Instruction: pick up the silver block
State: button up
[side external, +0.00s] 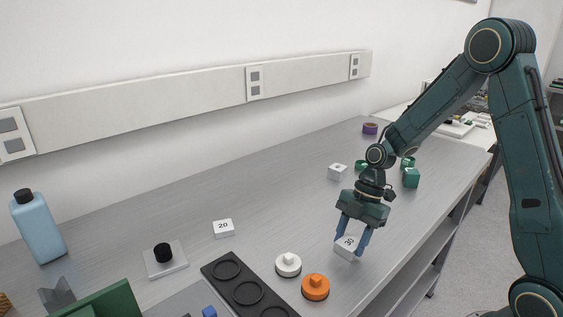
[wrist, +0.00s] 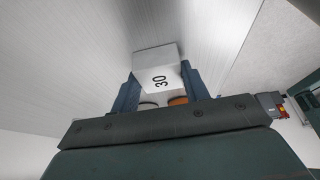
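A pale silver-white block (side external: 346,247) marked 30 sits between the blue fingers of my gripper (side external: 351,244) near the table's front edge. The block looks turned or slightly tilted in the side view. I cannot tell whether its underside touches the table. Two similar pale blocks stand apart: one marked 20 (side external: 223,229) at middle left and one (side external: 337,172) farther back.
A white round piece (side external: 288,265) and an orange one (side external: 315,287) stand just left of my gripper. Green pieces (side external: 411,178) stand behind my wrist. A blue bottle (side external: 38,228) is far left. The middle tabletop is clear.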

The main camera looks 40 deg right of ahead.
aim_at(350, 240)
jog(key=shift+c, duration=1.4)
jog(key=shift+r, duration=0.1)
notch_tip(350, 240, up, 20)
jog(key=shift+w, duration=0.1)
jog(key=w+a+m+t, duration=0.1)
jog(key=w+m, duration=0.3)
jog(key=w, duration=0.8)
jog(key=w+a+m+t+h, duration=0.1)
jog(key=w+m, duration=0.4)
jog(key=w, duration=0.8)
jog(key=shift+w+a+t, duration=0.2)
jog(key=shift+a+t, duration=0.4)
jog(key=shift+a, duration=0.5)
